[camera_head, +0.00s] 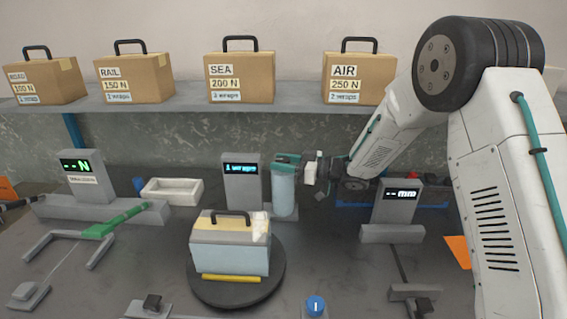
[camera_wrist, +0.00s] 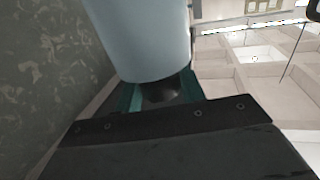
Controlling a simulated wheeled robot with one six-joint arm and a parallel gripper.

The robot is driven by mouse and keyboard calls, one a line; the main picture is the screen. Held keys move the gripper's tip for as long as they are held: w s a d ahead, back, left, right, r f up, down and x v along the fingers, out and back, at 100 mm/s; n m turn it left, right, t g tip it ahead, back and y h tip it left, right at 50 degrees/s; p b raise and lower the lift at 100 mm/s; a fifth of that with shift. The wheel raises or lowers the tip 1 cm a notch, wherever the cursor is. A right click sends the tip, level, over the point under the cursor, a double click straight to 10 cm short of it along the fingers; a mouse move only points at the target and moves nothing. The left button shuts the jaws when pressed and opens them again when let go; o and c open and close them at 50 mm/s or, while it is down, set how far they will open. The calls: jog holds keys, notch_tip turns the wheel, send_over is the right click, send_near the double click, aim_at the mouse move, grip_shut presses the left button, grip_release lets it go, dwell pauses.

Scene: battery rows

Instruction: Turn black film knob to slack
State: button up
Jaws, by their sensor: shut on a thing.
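The film roll (camera_head: 284,197) stands upright as a pale blue cylinder beside the grey post with the "1 wraps" display (camera_head: 241,169). My gripper (camera_head: 288,160) is at the roll's top end, coming in from the right. In the wrist view the roll (camera_wrist: 140,38) fills the top of the picture, and the black film knob (camera_wrist: 160,91) sits at its end between my teal fingers. My gripper is shut on the knob. The knob is hidden in the head view, and its setting cannot be read. A case (camera_head: 230,250) with a pale blue lower part stands on the round dark turntable (camera_head: 237,296).
Cardboard cases marked ROAD, RAIL, SEA (camera_head: 240,78) and AIR (camera_head: 358,78) stand on the back shelf (camera_head: 200,101). A display post reading "-- N" (camera_head: 84,175) is at left, one reading "-- mm" (camera_head: 403,200) at right. A white tray (camera_head: 171,192) lies left of the roll.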

jog(key=n+g, duration=0.1)
jog(key=g, duration=0.1)
jog(key=n+g, duration=0.2)
jog(key=g, duration=0.1)
jog(key=shift+w+n+g+y, duration=0.1)
jog(key=shift+n+g+y, duration=0.2)
jog(key=shift+n+g+h, duration=0.6)
jog(key=shift+n+g, duration=1.3)
jog(key=shift+g, duration=1)
jog(key=o, duration=1)
jog(key=shift+r, duration=0.1)
jog(key=shift+c, duration=0.2)
